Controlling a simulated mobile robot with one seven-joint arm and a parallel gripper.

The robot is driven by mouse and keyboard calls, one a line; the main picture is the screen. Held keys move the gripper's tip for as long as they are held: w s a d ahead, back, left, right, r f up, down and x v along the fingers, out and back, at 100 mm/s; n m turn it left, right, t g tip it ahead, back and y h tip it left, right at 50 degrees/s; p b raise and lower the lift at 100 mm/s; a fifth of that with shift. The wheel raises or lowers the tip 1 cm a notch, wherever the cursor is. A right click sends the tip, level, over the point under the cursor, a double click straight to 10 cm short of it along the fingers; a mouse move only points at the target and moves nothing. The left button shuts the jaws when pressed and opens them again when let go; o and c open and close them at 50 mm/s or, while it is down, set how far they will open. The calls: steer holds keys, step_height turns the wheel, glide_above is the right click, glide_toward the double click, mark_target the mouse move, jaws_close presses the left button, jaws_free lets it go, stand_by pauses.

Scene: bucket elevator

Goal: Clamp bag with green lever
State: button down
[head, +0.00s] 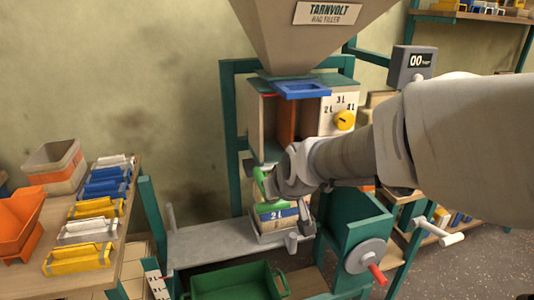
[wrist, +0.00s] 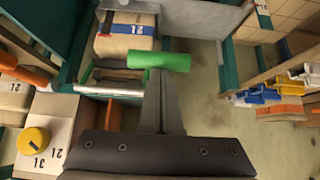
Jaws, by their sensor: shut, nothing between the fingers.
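The green lever (head: 259,180) stands just above the bag, at the left of my gripper (head: 268,187) in the head view. In the wrist view the green lever (wrist: 160,61) lies across the tips of my gripper (wrist: 160,78). The fingers are shut with nothing between them. Their tips overlap the lever's near edge; I cannot tell whether they touch it. The bag (head: 276,217), pale with a blue band marked 2L, stands upright below the spout. It also shows in the wrist view (wrist: 121,46), beyond the lever. My gripper hides part of the clamp and the bag's top.
A grey shelf (head: 205,247) extends left of the bag, with a green crate (head: 235,283) below. A green bin and a crank with a red handle (head: 376,274) stand at right. The filler box has a yellow dial (head: 345,120). A table at left holds several coloured clips.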

steer(key=shift+s+f+b, duration=0.2)
steer(key=shift+f+b, duration=0.65)
steer(key=shift+f, duration=0.45)
steer(key=shift+r, duration=0.1)
